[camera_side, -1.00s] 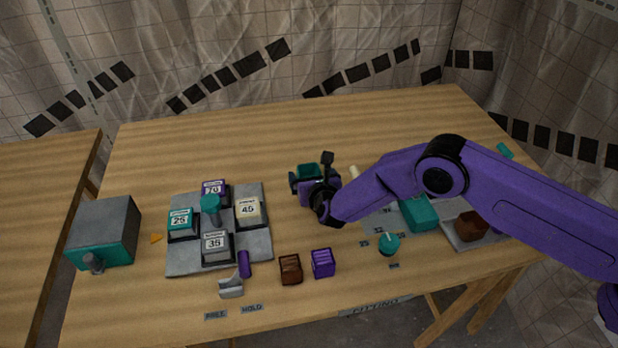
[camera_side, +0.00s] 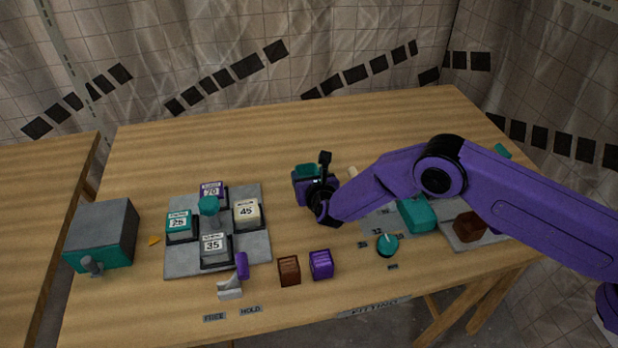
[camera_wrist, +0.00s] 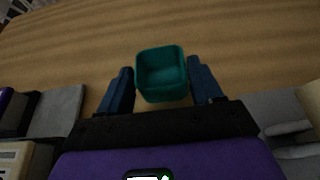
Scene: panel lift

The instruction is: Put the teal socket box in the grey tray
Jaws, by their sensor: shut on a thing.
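The teal socket box (camera_side: 307,170) is an open-topped teal box, with its opening visible in the wrist view (camera_wrist: 161,70). My gripper (camera_side: 308,178) is shut on it, with one dark finger on each side in the wrist view (camera_wrist: 161,88). In the side view it is over the middle of the table, partly hidden by my gripper; I cannot tell its exact height above the wood. The grey tray (camera_side: 452,236) lies at the right of the table, with a brown block (camera_side: 469,226) in it. My arm hides part of the tray.
A larger teal block (camera_side: 417,214) stands left of the tray, near a teal knob (camera_side: 387,246). A grey panel (camera_side: 188,264) with several numbered blocks lies at left. Brown (camera_side: 289,270) and purple (camera_side: 321,264) blocks stand in front. The table's back is clear.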

